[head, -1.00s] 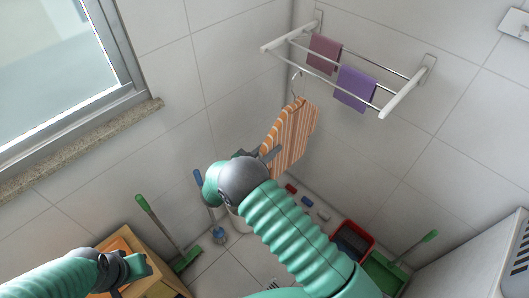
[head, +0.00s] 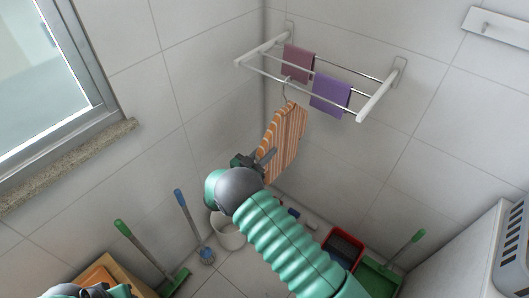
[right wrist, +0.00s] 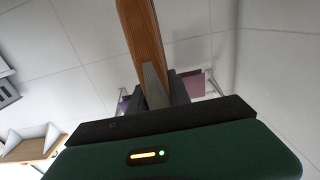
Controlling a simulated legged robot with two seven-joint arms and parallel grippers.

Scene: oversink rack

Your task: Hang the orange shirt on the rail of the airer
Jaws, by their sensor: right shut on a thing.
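The orange striped shirt (head: 284,135) hangs from a hanger with a thin hook (head: 286,90), below the airer (head: 330,98) on the wall. My right gripper (head: 266,158) is shut on the shirt's lower left edge. The hook's top overlaps the airer's front rail in the head view; I cannot tell whether it is over the rail or in front of it. In the right wrist view the shirt (right wrist: 141,35) rises as a narrow striped band from between the fingers (right wrist: 160,88). My left gripper (head: 95,291) is at the bottom left edge, partly cut off.
A mauve cloth (head: 297,64) and a purple cloth (head: 330,95) hang on the airer. A window is at the left.

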